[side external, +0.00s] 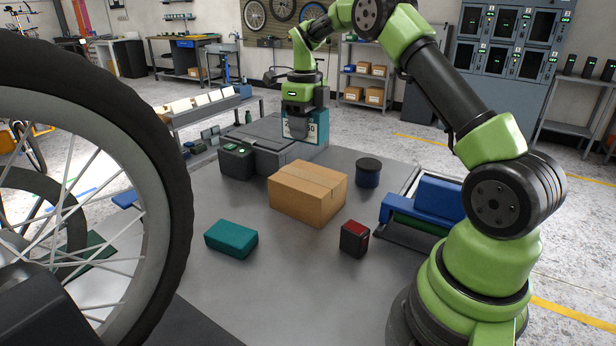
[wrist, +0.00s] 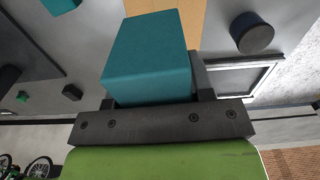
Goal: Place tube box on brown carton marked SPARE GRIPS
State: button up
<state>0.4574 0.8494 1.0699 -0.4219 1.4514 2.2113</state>
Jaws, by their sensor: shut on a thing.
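A teal box with a pale label (side external: 318,122) is held upright between the fingers of my gripper (side external: 298,122), above the back of the grey table. The wrist view shows the same teal box (wrist: 150,55) between the fingers. My gripper is shut on it. The brown carton (side external: 307,190) sits closed on the table, in front of and below the held box, with clear air between them. No marking on the carton is readable. In the wrist view the carton (wrist: 200,22) is partly hidden behind the held box. A second teal box (side external: 231,240) lies on the table at front left.
A dark blue cylinder (side external: 368,173) stands right of the carton, and a small black-and-red box (side external: 354,239) in front. A grey case (side external: 265,138) and dark box (side external: 236,161) stand behind. A blue item (side external: 430,198) lies at right. A large wheel (side external: 165,170) fills the left foreground.

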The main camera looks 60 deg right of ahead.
aim_at(308, 176)
jog(key=shift+d, duration=0.4)
jog(key=shift+m, duration=0.3)
notch_tip(308, 176, down, 10)
jog(key=shift+r, duration=0.2)
jog(key=o, duration=1)
jog(key=shift+f, duration=0.1)
